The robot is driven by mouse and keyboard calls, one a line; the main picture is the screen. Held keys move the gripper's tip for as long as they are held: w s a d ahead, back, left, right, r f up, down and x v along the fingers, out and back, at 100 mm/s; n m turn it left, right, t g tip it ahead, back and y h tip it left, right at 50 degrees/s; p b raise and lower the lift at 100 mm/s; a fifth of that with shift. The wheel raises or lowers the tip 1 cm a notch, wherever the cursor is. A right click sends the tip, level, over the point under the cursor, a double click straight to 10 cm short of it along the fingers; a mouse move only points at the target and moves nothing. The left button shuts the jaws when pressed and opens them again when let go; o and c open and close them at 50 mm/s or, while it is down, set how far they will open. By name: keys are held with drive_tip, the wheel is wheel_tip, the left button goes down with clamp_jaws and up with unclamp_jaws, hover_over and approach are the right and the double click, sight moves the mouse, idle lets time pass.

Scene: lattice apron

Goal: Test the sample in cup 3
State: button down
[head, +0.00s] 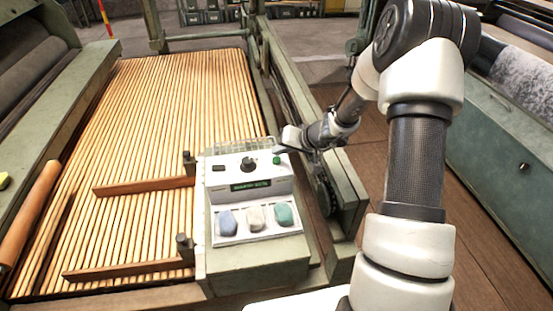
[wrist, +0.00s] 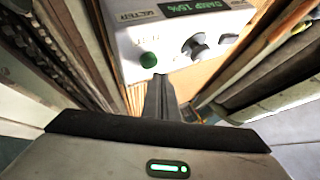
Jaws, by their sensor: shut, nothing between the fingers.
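A white meter box (head: 245,170) stands on the green machine frame, with a lit display (head: 250,185), a dark knob (head: 248,164) and a green button (head: 276,159). A white tray (head: 260,234) in front of it holds a blue sample (head: 227,220), a cream sample (head: 255,217) and a teal sample (head: 284,214) in a row. I cannot read any cup numbers. My gripper (head: 281,151) is shut and empty, its tips close to the green button. In the wrist view the closed fingers (wrist: 160,80) end just beside the button (wrist: 148,60); whether they touch it is unclear.
A slatted wooden lattice (head: 170,110) fills the left, with wooden bars (head: 145,186) across it. A green rail (head: 325,170) runs right of the meter, below my arm. Another green machine (head: 500,140) stands at the right, across a strip of brown floor.

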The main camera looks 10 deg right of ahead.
sight(280, 161)
drive_tip(key=shift+f+b, duration=0.95)
drive_tip(key=shift+b, duration=0.85)
idle(0.5)
drive_tip(key=shift+r, duration=0.15)
idle(0.3)
drive_tip(key=shift+r, duration=0.8)
drive_tip(key=shift+r+p, duration=0.1)
drive_tip(key=shift+p, duration=0.2)
drive_tip(key=shift+r+p, duration=1.05)
drive_tip(key=shift+r, duration=1.35)
